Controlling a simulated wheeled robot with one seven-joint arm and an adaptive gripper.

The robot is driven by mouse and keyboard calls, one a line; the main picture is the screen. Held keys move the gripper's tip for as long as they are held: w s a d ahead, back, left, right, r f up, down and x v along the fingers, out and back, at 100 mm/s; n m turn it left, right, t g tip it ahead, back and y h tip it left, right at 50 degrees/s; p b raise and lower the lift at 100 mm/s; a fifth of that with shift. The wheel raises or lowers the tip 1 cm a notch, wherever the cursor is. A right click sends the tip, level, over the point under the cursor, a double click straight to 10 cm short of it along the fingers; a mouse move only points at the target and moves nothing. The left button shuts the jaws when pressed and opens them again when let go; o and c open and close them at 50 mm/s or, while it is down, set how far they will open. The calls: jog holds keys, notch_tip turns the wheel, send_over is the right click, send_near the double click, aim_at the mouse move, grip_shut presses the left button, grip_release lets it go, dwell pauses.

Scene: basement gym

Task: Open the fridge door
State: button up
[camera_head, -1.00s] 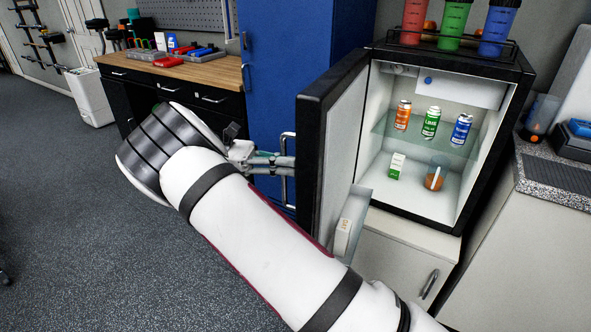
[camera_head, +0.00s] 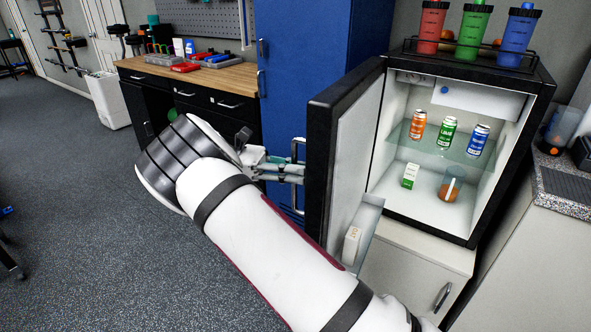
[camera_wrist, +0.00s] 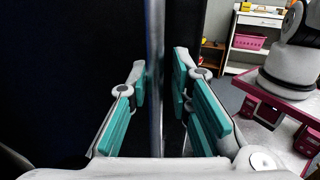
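The small black fridge (camera_head: 432,231) has its door (camera_head: 318,160) standing wide open, swung out to the left, with the white interior in plain view. The door's metal bar handle (camera_head: 297,150) is on its outer face and runs upright through the wrist view (camera_wrist: 155,60). My gripper (camera_head: 292,173) is at the handle. In the wrist view the teal-padded fingers (camera_wrist: 158,78) are apart, one on each side of the bar. Gaps show between the bar and both pads, so the fingers are around it but not closed on it.
Cans and a small carton (camera_head: 410,175) stand inside the fridge. A rack of shaker bottles (camera_head: 475,30) sits on top. A blue cabinet (camera_head: 285,90) is close behind the gripper. A wood-topped workbench (camera_head: 190,80) is farther left. Grey floor (camera_head: 80,220) at left is mostly clear.

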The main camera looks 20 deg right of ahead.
aim_at(296, 137)
jog(key=shift+r, duration=0.15)
notch_tip(296, 137, up, 10)
jog(key=shift+f, duration=0.15)
dwell(0.3)
